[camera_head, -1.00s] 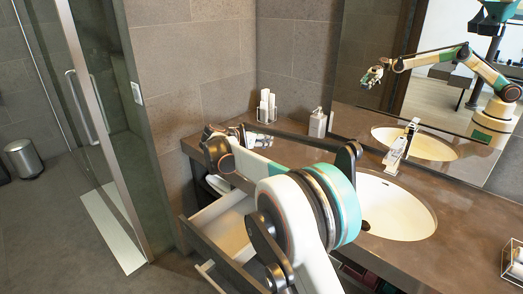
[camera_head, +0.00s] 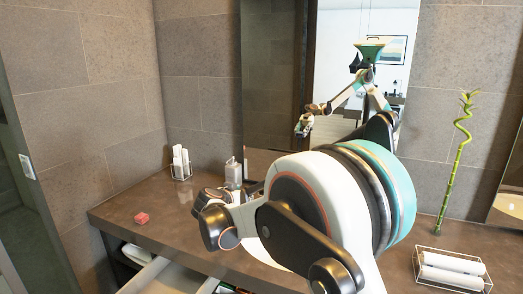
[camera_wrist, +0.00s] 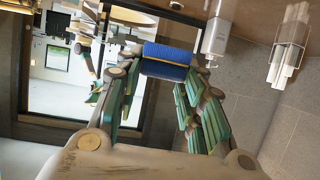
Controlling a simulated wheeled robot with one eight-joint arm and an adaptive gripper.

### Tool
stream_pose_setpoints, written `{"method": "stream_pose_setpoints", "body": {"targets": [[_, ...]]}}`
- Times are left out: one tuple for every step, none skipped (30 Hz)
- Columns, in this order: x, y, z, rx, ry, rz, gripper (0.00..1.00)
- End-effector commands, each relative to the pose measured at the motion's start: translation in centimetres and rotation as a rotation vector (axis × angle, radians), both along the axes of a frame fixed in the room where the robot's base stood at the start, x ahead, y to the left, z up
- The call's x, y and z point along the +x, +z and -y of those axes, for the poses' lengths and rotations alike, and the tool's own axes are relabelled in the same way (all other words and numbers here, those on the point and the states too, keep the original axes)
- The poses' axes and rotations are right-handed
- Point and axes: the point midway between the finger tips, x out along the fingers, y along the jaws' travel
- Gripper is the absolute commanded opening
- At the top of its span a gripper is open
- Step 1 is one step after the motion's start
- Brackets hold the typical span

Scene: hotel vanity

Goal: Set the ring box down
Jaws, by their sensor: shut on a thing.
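In the wrist view, a small blue box with a thin yellow line across it, which I take for the ring box (camera_wrist: 168,62), sits between the fingertips of my gripper (camera_wrist: 160,75). The gripper is shut on it. The view is upside down, and I see no surface touching the box. In the head view the box and fingertips are hidden behind my arm; the gripper shows small in the mirror. The brown vanity counter (camera_head: 165,200) runs below the mirror. A small red block (camera_head: 142,218) lies near its left end.
A holder with white rolls (camera_head: 181,164) and a soap dispenser (camera_head: 233,172) stand at the back of the counter. A wire tray of white rolls (camera_head: 450,270) and a bamboo stalk (camera_head: 455,160) are at the right. An open drawer (camera_head: 150,275) sticks out below. Bare counter surrounds the red block.

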Motion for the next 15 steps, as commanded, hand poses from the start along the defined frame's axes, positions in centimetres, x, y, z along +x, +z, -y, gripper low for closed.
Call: {"method": "stream_pose_setpoints", "body": {"targets": [[-1.0,-0.1,3.0,0.001,-0.005,-0.001,0.16],[-1.5,-0.2,4.5,0.001,-0.003,0.0,0.16],[-2.4,-0.4,6.5,0.001,-0.002,0.0,0.16],[-3.2,-0.5,7.9,0.001,0.0,0.0,0.16],[-3.9,-0.6,9.4,0.002,0.0,0.0,0.16],[-5.0,-0.7,11.2,0.001,0.002,0.0,0.16],[-5.9,-0.8,12.6,0.001,0.002,0.0,0.16],[-6.8,-0.9,13.9,0.002,0.002,0.001,0.16],[-8.1,-1.1,15.7,0.001,0.004,0.0,0.16],[-9.1,-1.2,16.9,0.001,0.004,0.0,0.16],[-10.1,-1.2,18.1,0.002,0.005,0.001,0.16],[-11.5,-1.3,19.6,0.001,0.005,0.0,0.16],[-12.5,-1.4,20.6,0.001,0.006,0.0,0.16],[-13.5,-1.5,21.6,0.002,0.006,0.001,0.16],[-14.8,-1.6,22.7,0.0,0.006,0.0,0.16]]}}
